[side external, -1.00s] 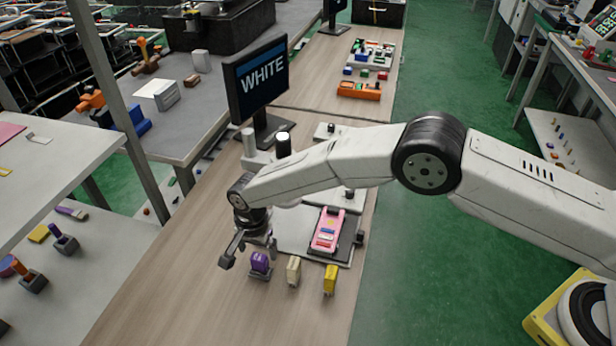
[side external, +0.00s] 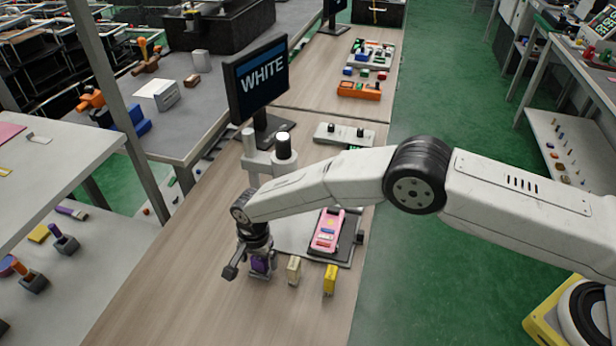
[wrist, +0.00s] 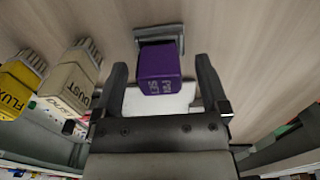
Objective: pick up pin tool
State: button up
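No thing in view is clearly marked as the pin tool. A purple block-shaped tool (wrist: 160,70) with pale lettering, hard to read, stands in a grey holder (wrist: 160,32) in the wrist view. My gripper (wrist: 163,80) is open, with one finger on each side of the purple tool and visible gaps to it. In the side view my gripper (side external: 250,268) is low over the purple tool (side external: 260,264) and partly covers it.
A cream tool marked DUST (wrist: 73,82) and a yellow tool marked FLUX (wrist: 16,88) stand close beside it. A pink device (side external: 326,232) lies on a dark plate behind them. A monitor reading WHITE (side external: 258,80) stands further back. The table's near left is clear.

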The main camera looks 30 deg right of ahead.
grip_shut()
jog(key=shift+r, duration=0.1)
jog(key=shift+r, duration=1.6)
jog(key=s+d+r, duration=0.6)
jog(key=s+r, duration=0.3)
jog(key=s, duration=0.3)
jog(key=shift+d+r, duration=0.3)
jog(key=shift+d, duration=0.1)
jog(key=shift+s, duration=0.1)
